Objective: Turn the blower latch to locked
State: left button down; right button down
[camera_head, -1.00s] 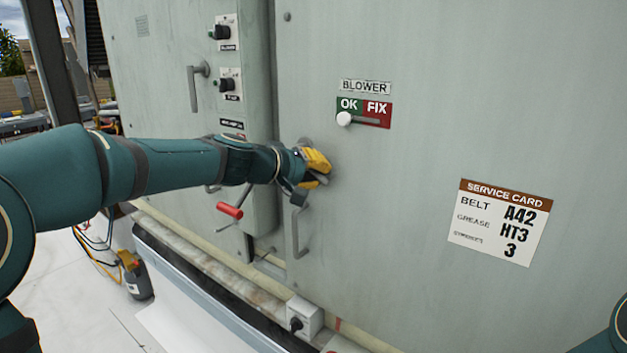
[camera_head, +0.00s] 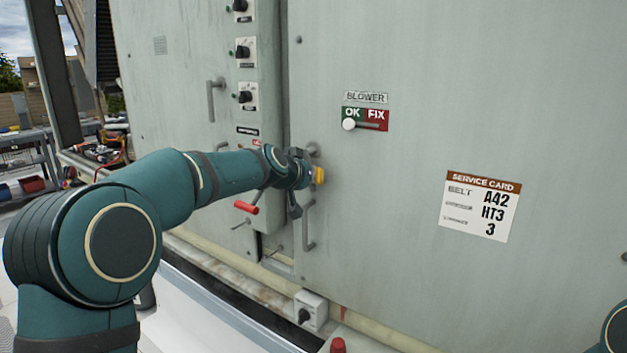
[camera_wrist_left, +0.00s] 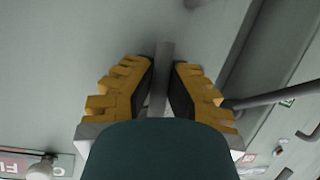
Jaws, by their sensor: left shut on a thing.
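The blower latch is on the left edge of the large grey-green blower door (camera_head: 410,60). Its grey round base (camera_head: 313,149) shows just above my left gripper (camera_head: 318,176), which hides most of the latch in the head view. In the left wrist view the latch's grey bar (camera_wrist_left: 163,62) runs between the two yellow-padded fingers of my left gripper (camera_wrist_left: 162,80), which is shut on it. The latch's exact angle is hard to tell. My right gripper is out of view; only a bit of that arm shows at the lower right.
A fixed grey door handle (camera_head: 308,225) is just below the left gripper. A red-gripped lever (camera_head: 246,207) is left of it, near my forearm. The OK/FIX slider knob (camera_head: 349,124) sits at the OK end. A service card (camera_head: 480,206) is on the right.

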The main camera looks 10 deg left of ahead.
pick_arm(q)
jog(key=shift+w+a+f+m+y, duration=0.2)
jog(key=shift+a+m+y, duration=0.45)
jog(key=shift+m, duration=0.15)
jog(key=c, duration=1)
grip_release()
jog(key=shift+a+t, duration=0.1)
jog(key=shift+t, duration=0.2)
jog(key=shift+o, duration=0.2)
jog(key=shift+r, duration=0.15)
jog(key=shift+s+r, duration=0.2)
jog(key=shift+s, duration=0.15)
jog(key=v, duration=1.1)
jog(key=shift+f, duration=0.2)
